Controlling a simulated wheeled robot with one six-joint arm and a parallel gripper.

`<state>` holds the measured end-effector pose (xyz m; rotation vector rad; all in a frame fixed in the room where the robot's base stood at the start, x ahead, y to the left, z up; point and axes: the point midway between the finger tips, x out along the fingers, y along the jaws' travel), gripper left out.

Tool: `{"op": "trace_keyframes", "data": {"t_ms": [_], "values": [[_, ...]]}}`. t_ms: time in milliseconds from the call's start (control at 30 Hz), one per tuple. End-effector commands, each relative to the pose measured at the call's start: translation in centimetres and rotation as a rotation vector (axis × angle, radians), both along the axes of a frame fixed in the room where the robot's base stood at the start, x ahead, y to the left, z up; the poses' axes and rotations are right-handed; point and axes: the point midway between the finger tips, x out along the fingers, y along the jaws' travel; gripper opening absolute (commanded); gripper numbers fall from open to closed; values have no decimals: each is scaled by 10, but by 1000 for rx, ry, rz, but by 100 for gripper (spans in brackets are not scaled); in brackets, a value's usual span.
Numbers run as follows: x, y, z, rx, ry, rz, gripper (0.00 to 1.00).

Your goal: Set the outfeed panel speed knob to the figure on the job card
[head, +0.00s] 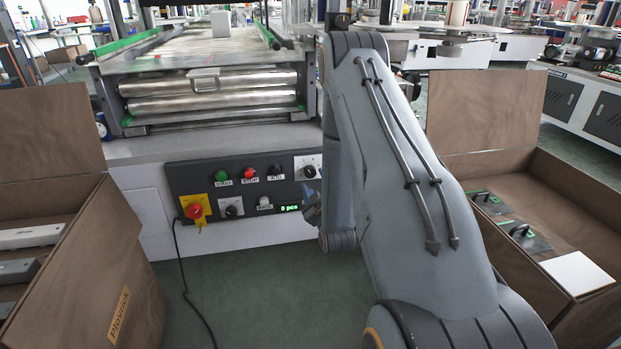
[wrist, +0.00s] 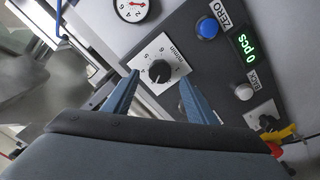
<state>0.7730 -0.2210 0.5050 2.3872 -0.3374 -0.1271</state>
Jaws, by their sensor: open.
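The speed knob (wrist: 159,71) is black, on a white square dial plate marked m/min. In the head view it is the knob (head: 309,171) at the panel's upper right, close beside my arm. The dark panel (head: 270,189) is on the machine's white front. My gripper (wrist: 159,77) is open in the wrist view, its blue fingers on either side of the knob, with visible space on both sides. I cannot tell how far the fingertips are from the plate, nor read the knob's setting. In the head view my arm mostly hides the gripper. I make out no job card figure.
A blue ZERO button (wrist: 207,27), a 0 pcs display (wrist: 246,49) and a round gauge (wrist: 132,6) are near the knob. A red stop button (head: 195,211) sits at the panel's left. Brown boxes (head: 132,270) stand left and right; floor between is clear except a cable.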

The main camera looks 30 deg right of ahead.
Motion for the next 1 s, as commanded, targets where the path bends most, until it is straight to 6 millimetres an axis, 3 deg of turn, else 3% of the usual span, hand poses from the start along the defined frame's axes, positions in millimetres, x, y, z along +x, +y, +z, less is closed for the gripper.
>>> {"op": "trace_keyframes", "data": {"t_ms": [333, 733, 1000], "values": [[47, -13, 0, 1, 0, 0, 52], [54, -15, 0, 2, 2, -1, 52], [54, -15, 0, 2, 2, 0, 11]]}}
